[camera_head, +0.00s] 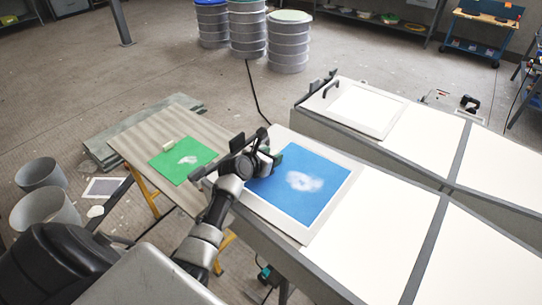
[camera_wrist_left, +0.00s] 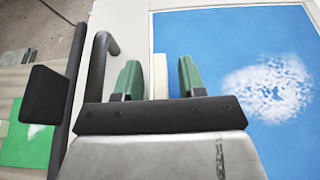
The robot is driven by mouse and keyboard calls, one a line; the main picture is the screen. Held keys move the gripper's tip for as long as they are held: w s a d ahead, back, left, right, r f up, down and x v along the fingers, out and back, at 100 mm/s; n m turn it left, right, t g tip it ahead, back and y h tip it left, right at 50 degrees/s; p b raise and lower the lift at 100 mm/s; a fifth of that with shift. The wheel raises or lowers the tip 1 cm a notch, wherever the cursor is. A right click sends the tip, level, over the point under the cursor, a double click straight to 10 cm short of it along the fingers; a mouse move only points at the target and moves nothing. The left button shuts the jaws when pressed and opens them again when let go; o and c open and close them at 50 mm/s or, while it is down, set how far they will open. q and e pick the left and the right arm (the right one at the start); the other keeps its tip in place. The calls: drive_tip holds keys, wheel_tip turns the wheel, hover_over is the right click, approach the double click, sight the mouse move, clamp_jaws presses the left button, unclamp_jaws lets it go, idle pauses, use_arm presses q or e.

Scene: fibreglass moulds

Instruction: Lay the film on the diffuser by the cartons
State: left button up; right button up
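A blue film (camera_head: 305,187) with a white cloud patch lies flat on a white framed panel, the diffuser (camera_head: 322,232), on the near table. The film also fills the right of the left wrist view (camera_wrist_left: 225,45). A small cream tab (camera_wrist_left: 161,76) stands at the film's left edge. My left gripper (camera_head: 265,165) is at that edge, and in the wrist view its green fingers (camera_wrist_left: 160,80) are apart on either side of the tab, with a gap showing. A second white framed panel (camera_head: 388,128) on the table behind is bare. I cannot make out any cartons. My right gripper is not in view.
A green film (camera_head: 180,162) with a cream tab lies on a grey plank bench (camera_head: 135,142) at left. A dark handle (camera_wrist_left: 101,65) stands beside my left gripper. Stacked drums (camera_head: 288,45) stand at the back. Grey buckets (camera_head: 45,208) stand at lower left.

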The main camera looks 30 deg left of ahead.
use_arm(q)
drive_tip(key=shift+s+r, duration=0.1)
drive_tip(key=shift+r, duration=0.1)
drive_tip(key=v, duration=1.1)
drive_tip(key=shift+s+r, duration=0.1)
drive_tip(key=shift+s, duration=0.3)
